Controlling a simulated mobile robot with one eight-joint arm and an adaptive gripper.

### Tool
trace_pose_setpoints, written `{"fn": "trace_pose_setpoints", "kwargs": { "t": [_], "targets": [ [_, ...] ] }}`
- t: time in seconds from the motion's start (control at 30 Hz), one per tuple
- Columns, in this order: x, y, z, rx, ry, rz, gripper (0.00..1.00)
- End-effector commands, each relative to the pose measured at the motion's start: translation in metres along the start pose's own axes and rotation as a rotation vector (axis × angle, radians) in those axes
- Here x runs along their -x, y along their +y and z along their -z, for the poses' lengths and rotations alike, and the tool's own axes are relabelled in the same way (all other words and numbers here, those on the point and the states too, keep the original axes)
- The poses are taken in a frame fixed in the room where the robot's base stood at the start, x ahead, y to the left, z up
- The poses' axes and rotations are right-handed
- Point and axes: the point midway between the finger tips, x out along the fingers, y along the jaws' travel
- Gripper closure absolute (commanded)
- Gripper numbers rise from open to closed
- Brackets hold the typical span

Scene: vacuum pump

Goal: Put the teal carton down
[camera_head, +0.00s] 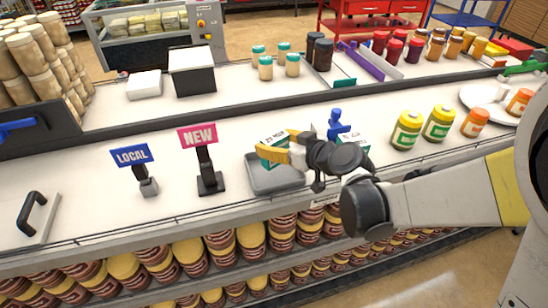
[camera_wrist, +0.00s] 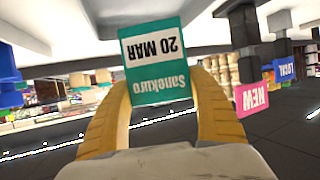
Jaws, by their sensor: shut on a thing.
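The teal carton (camera_head: 271,149) has a white label and is between my gripper's yellow fingers. In the wrist view the carton (camera_wrist: 158,75) fills the gap between both fingers, its print upside down. My gripper (camera_head: 280,145) is shut on it, over the back part of a grey tray (camera_head: 275,186) on the white shelf. The fingers hide part of the carton in the head view, and I cannot tell whether its base touches the tray.
A pink NEW sign (camera_head: 198,136) and a blue LOCAL sign (camera_head: 132,155) stand left of the tray. Another teal-and-white carton (camera_head: 354,142) and a blue object (camera_head: 338,125) are right of my gripper. The shelf left of LOCAL is mostly clear.

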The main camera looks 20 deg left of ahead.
Motion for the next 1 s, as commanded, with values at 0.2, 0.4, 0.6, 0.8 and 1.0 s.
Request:
{"fn": "trace_pose_setpoints", "kwargs": {
  "t": [0.2,0.4,0.6,0.8,1.0],
  "targets": [
    [-0.010,-0.003,-0.015,0.000,0.000,0.000,0.62],
    [-0.020,-0.002,-0.039,0.000,0.000,0.000,0.62],
    [-0.019,-0.002,-0.037,0.000,0.000,0.000,0.62],
    [-0.021,-0.002,-0.041,0.000,0.000,0.000,0.22],
    [-0.020,-0.002,-0.040,0.000,0.000,0.000,0.11]
  ]
}}
